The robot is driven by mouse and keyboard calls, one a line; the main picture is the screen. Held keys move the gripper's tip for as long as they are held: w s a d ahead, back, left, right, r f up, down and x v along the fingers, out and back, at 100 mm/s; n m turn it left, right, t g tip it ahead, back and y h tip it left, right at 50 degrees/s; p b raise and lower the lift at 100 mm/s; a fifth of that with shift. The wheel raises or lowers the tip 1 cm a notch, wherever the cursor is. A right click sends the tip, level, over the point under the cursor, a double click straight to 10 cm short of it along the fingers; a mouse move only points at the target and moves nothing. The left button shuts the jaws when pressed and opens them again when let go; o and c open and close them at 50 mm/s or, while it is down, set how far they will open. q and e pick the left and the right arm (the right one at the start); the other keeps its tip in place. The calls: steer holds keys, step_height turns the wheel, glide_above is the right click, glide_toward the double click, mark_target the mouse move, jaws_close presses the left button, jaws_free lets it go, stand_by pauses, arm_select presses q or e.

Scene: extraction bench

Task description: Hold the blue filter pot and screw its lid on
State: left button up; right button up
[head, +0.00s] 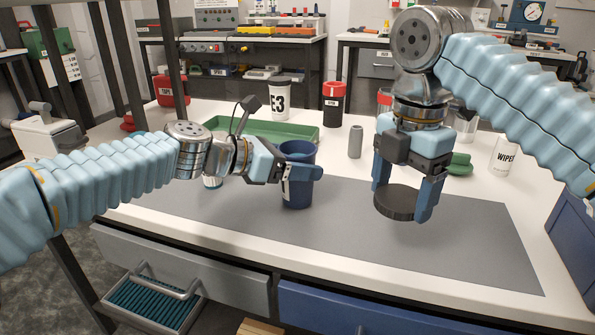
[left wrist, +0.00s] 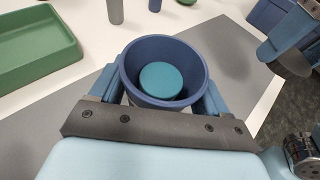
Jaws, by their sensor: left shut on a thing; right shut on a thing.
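The blue filter pot (head: 297,193) stands upright on the grey mat, open at the top. In the left wrist view I look into the pot (left wrist: 126,83), and a round teal thing (left wrist: 161,79) lies inside it. My left gripper (head: 303,174) is shut on the pot from the left, one finger on each side. My right gripper (head: 405,201) points down and is shut on a dark round lid (head: 396,203). The lid is held to the right of the pot, apart from it. Whether the lid touches the mat is hard to tell.
A green tray (head: 262,131) lies behind the pot. A grey cylinder (head: 355,141), a red-and-black container (head: 333,104), a white E3 canister (head: 280,97) and a white wipes tub (head: 503,155) stand farther back. The grey mat (head: 460,245) is clear at the right front.

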arm_select(q)
step_height(320, 180, up, 10)
steer(key=p, duration=0.3)
steer(key=shift+p, duration=0.3)
arm_select(e)
step_height(320, 180, up, 4)
steer(key=shift+f, duration=0.2)
